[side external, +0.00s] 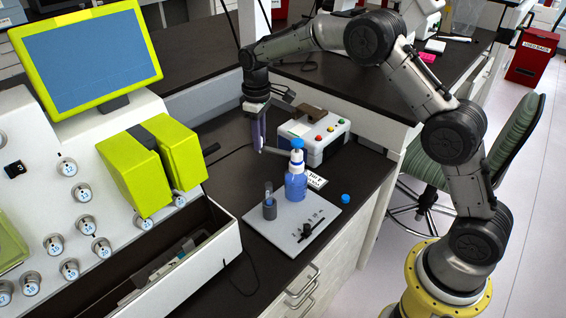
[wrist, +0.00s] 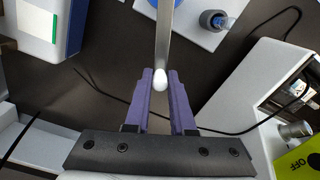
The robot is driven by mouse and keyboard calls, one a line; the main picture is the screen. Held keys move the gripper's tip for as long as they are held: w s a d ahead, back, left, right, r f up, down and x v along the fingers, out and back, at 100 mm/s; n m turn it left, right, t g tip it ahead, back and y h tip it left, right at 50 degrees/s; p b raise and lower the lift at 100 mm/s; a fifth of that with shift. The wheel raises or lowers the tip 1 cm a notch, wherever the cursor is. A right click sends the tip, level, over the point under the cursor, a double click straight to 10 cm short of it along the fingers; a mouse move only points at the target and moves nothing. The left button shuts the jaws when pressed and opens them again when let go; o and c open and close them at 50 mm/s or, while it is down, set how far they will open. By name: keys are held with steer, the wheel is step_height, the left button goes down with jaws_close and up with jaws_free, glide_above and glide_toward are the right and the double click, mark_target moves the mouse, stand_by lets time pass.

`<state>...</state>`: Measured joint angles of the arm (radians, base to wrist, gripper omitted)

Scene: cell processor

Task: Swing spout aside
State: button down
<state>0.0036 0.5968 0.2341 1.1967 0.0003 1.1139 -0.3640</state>
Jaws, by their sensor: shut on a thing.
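The spout is a thin grey bar (side external: 274,151) at the neck of a blue bottle (side external: 296,186), and it points left toward my gripper. In the wrist view the spout (wrist: 163,40) comes down from the top edge and ends in a rounded white tip. My gripper (side external: 259,146) has purple fingers and hangs upright to the left of the bottle. In the wrist view my gripper (wrist: 160,76) has one finger on each side of the white tip and is shut on the spout. The bottle stands upright with a blue top (side external: 297,144).
The bottle stands on a grey plate (side external: 312,208) with a vial in a dark holder (side external: 269,206). A white box with coloured buttons (side external: 325,140) is behind the spout. A large white machine with yellow-green blocks (side external: 135,172) is at left. A blue cap (side external: 345,198) lies on the dark bench.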

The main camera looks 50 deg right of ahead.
steer(key=c, duration=0.8)
jaws_free()
steer(key=shift+o, duration=0.2)
steer(key=shift+r, duration=3)
